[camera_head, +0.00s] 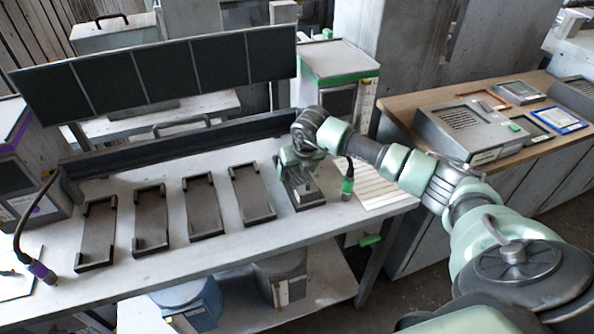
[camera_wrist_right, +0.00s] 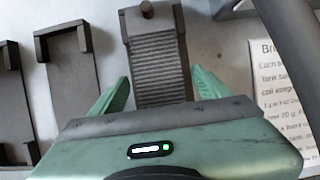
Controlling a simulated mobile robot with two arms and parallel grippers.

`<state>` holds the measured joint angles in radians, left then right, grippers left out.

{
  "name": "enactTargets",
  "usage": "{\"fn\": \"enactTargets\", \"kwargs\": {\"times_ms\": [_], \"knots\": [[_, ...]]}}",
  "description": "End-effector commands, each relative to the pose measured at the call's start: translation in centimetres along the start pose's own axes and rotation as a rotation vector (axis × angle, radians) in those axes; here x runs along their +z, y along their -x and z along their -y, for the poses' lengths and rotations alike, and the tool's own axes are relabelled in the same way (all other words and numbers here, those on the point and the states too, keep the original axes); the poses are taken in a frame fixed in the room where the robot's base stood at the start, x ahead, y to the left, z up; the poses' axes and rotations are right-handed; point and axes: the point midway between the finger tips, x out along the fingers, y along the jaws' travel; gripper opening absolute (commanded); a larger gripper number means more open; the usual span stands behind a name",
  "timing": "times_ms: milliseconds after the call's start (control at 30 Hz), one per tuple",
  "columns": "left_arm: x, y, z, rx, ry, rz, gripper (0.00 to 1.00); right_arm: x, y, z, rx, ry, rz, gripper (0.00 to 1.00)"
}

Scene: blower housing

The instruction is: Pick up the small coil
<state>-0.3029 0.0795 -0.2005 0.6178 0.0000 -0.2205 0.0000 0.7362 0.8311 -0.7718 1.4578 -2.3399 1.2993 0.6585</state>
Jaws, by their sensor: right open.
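In the right wrist view my right gripper (camera_wrist_right: 160,88) is open, with one green finger on each side of the ribbed piece. The gripper's body hides the near end of the piece. Whether the fingers touch it, I cannot tell. My left gripper is not in view.
Several dark, empty holders stand in a row to the left, the nearest one (camera_head: 252,194) close by. A green-tipped cable plug (camera_head: 347,186) hangs right of the gripper. A printed card (camera_wrist_right: 285,85) lies on the right. Dark panels (camera_head: 160,72) stand behind the bench.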

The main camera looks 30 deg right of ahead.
Motion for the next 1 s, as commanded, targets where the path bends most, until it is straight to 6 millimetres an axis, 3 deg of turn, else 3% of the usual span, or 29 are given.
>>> {"fn": "enactTargets", "kwargs": {"times_ms": [267, 500, 567, 1000], "knots": [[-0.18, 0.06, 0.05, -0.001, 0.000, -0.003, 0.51, -0.01, -0.48, -0.01, 0.001, 0.001, 0.001, 0.76], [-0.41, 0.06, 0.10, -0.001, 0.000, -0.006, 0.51, 0.00, -0.45, 0.00, 0.001, 0.001, 0.001, 0.12], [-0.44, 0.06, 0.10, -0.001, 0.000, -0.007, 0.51, 0.00, -0.44, 0.00, 0.001, 0.001, 0.001, 0.00], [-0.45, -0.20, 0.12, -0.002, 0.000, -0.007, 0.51, 0.50, 0.37, -0.02, 0.002, 0.000, 0.006, 0.00]]}}
